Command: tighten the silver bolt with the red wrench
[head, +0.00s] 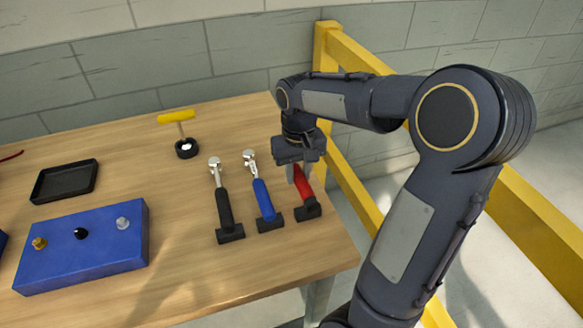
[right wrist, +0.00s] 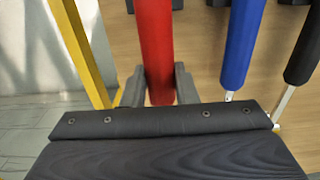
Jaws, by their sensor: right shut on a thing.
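The red wrench (head: 304,183) lies at the right of the row of wrenches, its lower end in a black holder (head: 308,210). My right gripper (head: 298,168) is over its upper part, hiding its head. In the right wrist view the red handle (right wrist: 155,45) runs between the two fingers of my right gripper (right wrist: 158,85), which is shut on it. The silver bolt (head: 123,223) stands at the right end of the blue block (head: 85,262), beside a black and a brass bolt. My left gripper is not in view.
A blue wrench (head: 263,198) and a black wrench (head: 223,205) stand just left of the red one. A black tray (head: 40,196) and a yellow T-handled tool (head: 178,118) are farther back. Yellow rails (head: 345,170) run along the table's right side. Wood before the block is clear.

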